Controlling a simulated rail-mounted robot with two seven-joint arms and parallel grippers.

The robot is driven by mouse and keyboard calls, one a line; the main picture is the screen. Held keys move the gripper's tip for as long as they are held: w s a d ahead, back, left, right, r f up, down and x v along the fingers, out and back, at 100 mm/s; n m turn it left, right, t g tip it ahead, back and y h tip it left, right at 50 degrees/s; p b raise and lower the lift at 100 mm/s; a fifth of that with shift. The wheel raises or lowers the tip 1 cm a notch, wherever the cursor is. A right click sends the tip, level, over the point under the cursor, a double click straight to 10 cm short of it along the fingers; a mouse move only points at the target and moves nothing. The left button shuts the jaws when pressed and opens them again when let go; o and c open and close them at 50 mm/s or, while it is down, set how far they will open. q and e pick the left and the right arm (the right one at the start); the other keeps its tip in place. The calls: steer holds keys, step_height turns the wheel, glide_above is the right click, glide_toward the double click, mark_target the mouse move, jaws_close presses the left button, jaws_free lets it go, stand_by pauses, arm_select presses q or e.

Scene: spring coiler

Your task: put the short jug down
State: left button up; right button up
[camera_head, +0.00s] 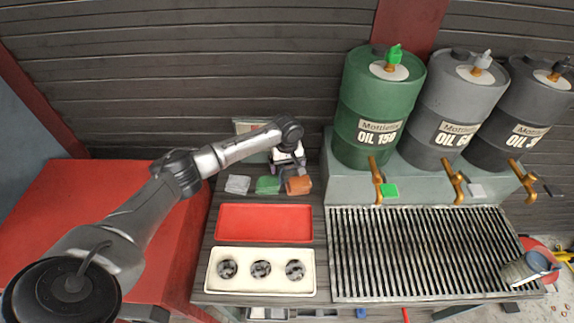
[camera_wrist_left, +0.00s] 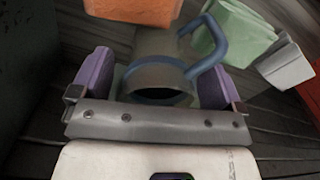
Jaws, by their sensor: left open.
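A short grey jug (camera_wrist_left: 160,75) with a blue rim and blue handle is in the left wrist view, between the purple fingers of my left gripper (camera_wrist_left: 156,82). The fingers are open, with a gap visible on the left side of the jug. The handle points up and right in that view, close to the right finger. In the head view my left gripper (camera_head: 288,168) is over the back of the workbench, and it hides the jug there. Whether the jug's base touches the bench cannot be told. My right gripper is out of view.
Grey (camera_head: 237,184), green (camera_head: 268,185) and orange (camera_head: 298,185) blocks lie close by the gripper. A red tray (camera_head: 265,223) and a white holder (camera_head: 222,291) are in front. A grating (camera_head: 420,250) and oil drums (camera_head: 372,105) stand right; another jug (camera_head: 522,270) is far right.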

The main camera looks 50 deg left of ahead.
arm_select(q)
step_height(320, 180, up, 11)
steer(key=p, duration=0.2)
steer(key=shift+f, duration=0.2)
steer(key=shift+o, duration=0.4)
steer(key=shift+r+p, duration=0.35)
steer(key=shift+r, duration=0.45)
